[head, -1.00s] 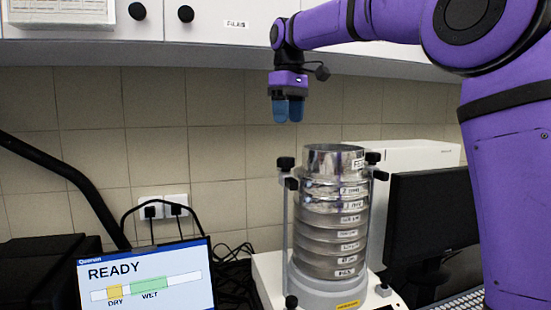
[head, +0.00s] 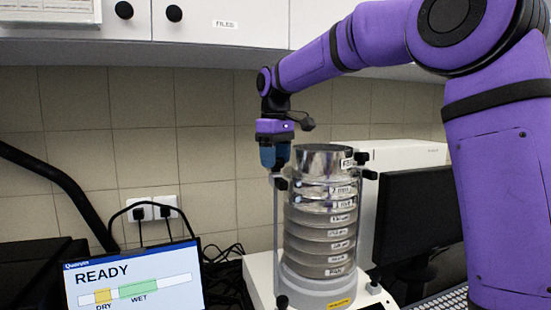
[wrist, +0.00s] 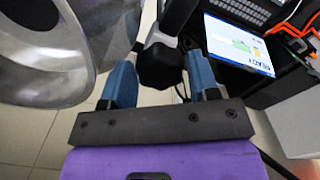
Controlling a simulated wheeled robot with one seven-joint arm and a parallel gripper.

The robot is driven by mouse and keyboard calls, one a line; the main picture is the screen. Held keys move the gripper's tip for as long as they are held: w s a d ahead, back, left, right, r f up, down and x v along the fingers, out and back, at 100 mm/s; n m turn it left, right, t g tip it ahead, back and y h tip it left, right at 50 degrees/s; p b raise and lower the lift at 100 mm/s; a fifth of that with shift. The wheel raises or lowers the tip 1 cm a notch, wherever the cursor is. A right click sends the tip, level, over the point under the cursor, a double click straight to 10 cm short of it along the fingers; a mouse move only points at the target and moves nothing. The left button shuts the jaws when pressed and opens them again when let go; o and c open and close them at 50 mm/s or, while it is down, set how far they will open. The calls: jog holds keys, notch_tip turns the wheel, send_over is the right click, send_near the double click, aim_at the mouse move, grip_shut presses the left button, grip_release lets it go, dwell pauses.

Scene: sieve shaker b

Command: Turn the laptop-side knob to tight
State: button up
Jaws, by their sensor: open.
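The sieve stack (head: 322,215) stands on the shaker, with a clamp rod on each side. The black laptop-side knob (wrist: 160,66) shows in the wrist view between my two blue fingers, with a gap visible on each side. In the head view my gripper (head: 274,157) points down over the top of the left rod and hides that knob. The black clamp piece (head: 280,183) shows just below the fingertips. My gripper is open around the knob. Whether the knob is tight or loose cannot be told. The laptop (head: 132,278) reads READY, with DRY and WET bands.
The far knob (head: 362,158) tops the right rod. A dark monitor (head: 415,210) stands right of the stack, with a white box behind. Wall cabinets (head: 225,40) hang above. The metal sieve rim (wrist: 60,90) is close to my gripper on the left in the wrist view.

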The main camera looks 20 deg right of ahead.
jog(key=shift+f, duration=0.1)
jog(key=c, duration=0.6)
jog(key=shift+c, duration=0.2)
jog(key=shift+m, duration=0.3)
jog(key=m, duration=0.3)
jog(key=shift+m, duration=0.3)
jog(key=m, duration=0.4)
jog(key=shift+m, duration=0.3)
jog(key=m, duration=0.4)
jog(key=shift+m, duration=2.5)
